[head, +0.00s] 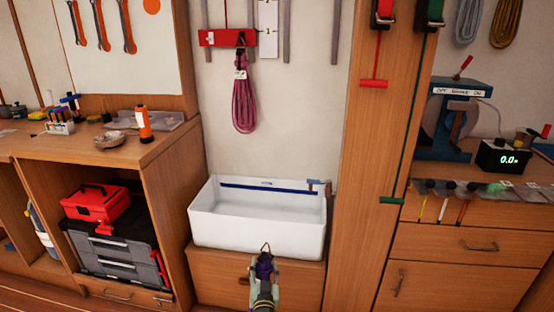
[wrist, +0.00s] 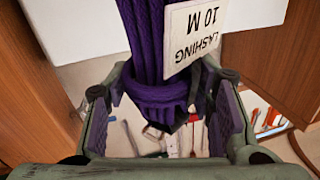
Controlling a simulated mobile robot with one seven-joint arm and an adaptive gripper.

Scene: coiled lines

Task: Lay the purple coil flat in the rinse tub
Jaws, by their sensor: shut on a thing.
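The purple coil (wrist: 145,35) is a thick bundle of rope with a white tag (wrist: 200,28) reading "LASHING 10 M". My gripper (wrist: 165,105) is shut on its wrapped neck. In the head view my gripper (head: 264,266) is at the bottom centre, just in front of the rinse tub, with only a small dark purple part of the coil (head: 264,271) showing. The rinse tub (head: 258,236) is a white rectangular basin on a wooden cabinet. The visible part of its inside looks empty; its near floor is hidden by the front wall.
A pink-magenta coil (head: 244,105) hangs below a red device (head: 227,38) above the tub. A small tap-like fitting (head: 318,184) sits at the tub's back right corner. A wooden post (head: 365,150) stands right, and a workbench (head: 160,150) with an orange flashlight (head: 143,124) stands left.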

